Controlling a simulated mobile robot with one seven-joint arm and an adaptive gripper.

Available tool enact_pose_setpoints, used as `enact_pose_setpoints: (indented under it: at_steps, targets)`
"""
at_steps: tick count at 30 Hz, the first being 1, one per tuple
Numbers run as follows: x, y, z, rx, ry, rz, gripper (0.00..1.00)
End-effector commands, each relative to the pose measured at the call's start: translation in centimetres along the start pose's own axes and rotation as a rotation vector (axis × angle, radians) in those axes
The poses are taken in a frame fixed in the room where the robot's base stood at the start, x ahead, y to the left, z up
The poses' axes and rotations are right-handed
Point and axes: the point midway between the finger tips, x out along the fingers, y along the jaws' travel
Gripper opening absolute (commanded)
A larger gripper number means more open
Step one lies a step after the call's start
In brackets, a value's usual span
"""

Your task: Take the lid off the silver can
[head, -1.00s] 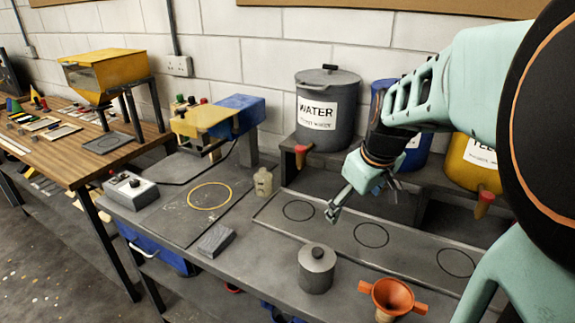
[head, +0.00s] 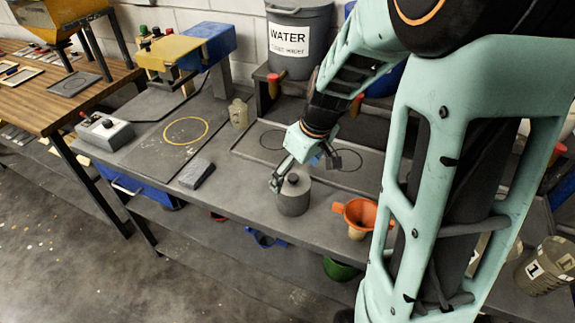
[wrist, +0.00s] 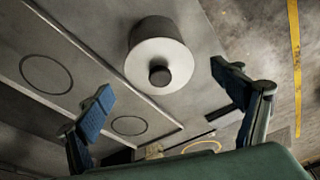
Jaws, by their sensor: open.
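The silver can (head: 293,200) stands upright near the front edge of the grey bench. Its lid (head: 300,185) is on, with a dark round knob (head: 293,179) on top. My gripper (head: 303,172) is open and empty, close above and behind the can, with one finger beside the lid on the left. In the wrist view the can (wrist: 150,32) shows its pale lid (wrist: 160,53) and knob (wrist: 159,75) at upper middle, between the spread fingers of my gripper (wrist: 165,92) in the picture. I cannot tell whether a finger touches it.
An orange funnel (head: 360,213) stands just right of the can. A small dark block (head: 196,174) lies to the left. The WATER bin (head: 297,40) stands on a raised shelf behind. A beige bottle (head: 238,113) stands by the yellow ring (head: 186,131). The bench between block and can is clear.

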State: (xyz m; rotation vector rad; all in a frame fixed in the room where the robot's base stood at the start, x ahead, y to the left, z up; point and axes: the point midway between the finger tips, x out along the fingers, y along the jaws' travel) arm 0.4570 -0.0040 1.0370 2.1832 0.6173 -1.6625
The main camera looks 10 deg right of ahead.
Motion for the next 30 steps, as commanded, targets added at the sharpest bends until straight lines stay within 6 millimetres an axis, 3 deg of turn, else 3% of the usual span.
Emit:
enact_pose_setpoints:
  at_steps: [4, 13, 27, 30]
  targets:
    - [1.4, 0.0, 0.0, -0.001, -0.001, -0.001, 0.87]
    - [1.8, 0.0, 0.0, -0.001, 0.001, 0.001, 0.87]
    - [1.8, 0.0, 0.0, -0.001, 0.000, 0.001, 0.35]
    - [1.9, 0.0, 0.1, -0.001, -0.002, -0.001, 0.31]
